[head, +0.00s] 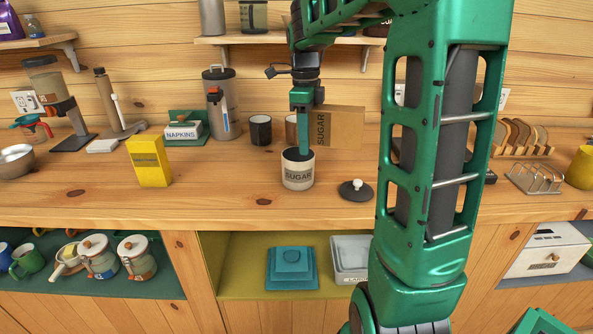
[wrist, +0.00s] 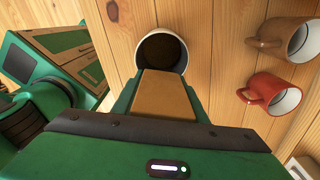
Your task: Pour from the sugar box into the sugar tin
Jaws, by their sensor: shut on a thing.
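The sugar box (head: 345,127), brown with SUGAR lettering running up its side, is held in my gripper (head: 304,146), whose fingers point down. The sugar tin (head: 298,177), cream with a dark rim and SUGAR on its front, stands upright and open on the counter under my gripper. In the wrist view the box (wrist: 165,98) sits between my fingers, its far end at the near edge of the round tin opening (wrist: 160,50). No falling sugar shows, and the contents of the box are hidden. A lid with a white knob (head: 356,191) lies right of the tin.
A yellow box (head: 149,162) stands to the left. Dark mug (head: 260,130), napkin holder (head: 184,130) and tall flask (head: 220,105) stand behind. Toast racks (head: 535,178) are far right. Counter front-left is clear.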

